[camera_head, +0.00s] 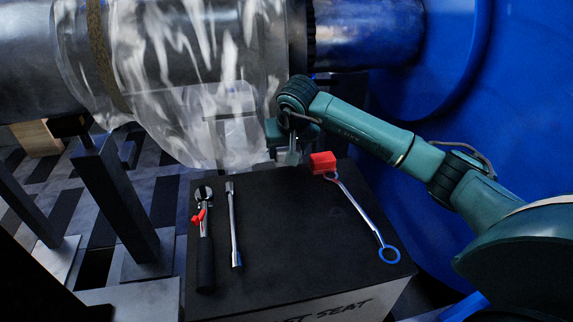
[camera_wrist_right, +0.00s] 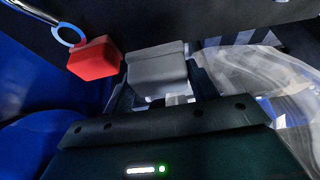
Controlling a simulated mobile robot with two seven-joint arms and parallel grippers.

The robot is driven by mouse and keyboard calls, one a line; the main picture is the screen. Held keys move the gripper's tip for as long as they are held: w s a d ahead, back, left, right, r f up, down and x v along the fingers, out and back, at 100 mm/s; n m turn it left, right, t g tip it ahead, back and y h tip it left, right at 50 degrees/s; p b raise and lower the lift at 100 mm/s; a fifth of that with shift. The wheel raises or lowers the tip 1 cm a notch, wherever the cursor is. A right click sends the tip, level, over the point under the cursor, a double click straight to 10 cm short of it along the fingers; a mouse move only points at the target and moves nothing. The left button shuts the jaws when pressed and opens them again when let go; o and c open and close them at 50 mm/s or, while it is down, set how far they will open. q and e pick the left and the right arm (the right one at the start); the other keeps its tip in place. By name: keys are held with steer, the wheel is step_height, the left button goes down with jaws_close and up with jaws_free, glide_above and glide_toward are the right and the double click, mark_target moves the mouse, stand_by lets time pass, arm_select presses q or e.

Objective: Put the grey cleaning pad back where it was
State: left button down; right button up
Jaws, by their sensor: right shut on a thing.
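The grey cleaning pad (camera_wrist_right: 157,68) shows in the right wrist view as a pale grey block between the fingers of my right gripper (camera_wrist_right: 160,88). The gripper is shut on it. In the head view my right gripper (camera_head: 292,154) points down at the far edge of the black box top, just left of a red block. The pad is small and mostly hidden there. I cannot tell whether it touches the box top. My left gripper is not in view.
The black box (camera_head: 275,255) carries a ratchet (camera_head: 205,245), a steel bar tool (camera_head: 234,225) and a blue-ringed spanner (camera_head: 362,215) by the red block (camera_head: 322,162). Clear plastic sheeting (camera_head: 190,90) hangs behind, near my gripper. The box's middle is bare.

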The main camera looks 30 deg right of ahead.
mark_target(288, 174)
steer(key=shift+f, duration=0.7)
step_height(288, 174, down, 2)
steer(key=shift+f+b, duration=0.25)
steer(key=shift+b, duration=0.05)
steer(key=shift+f, duration=0.15)
steer(key=shift+f, duration=0.2)
steer(key=o, duration=0.9)
steer(key=shift+o, duration=0.2)
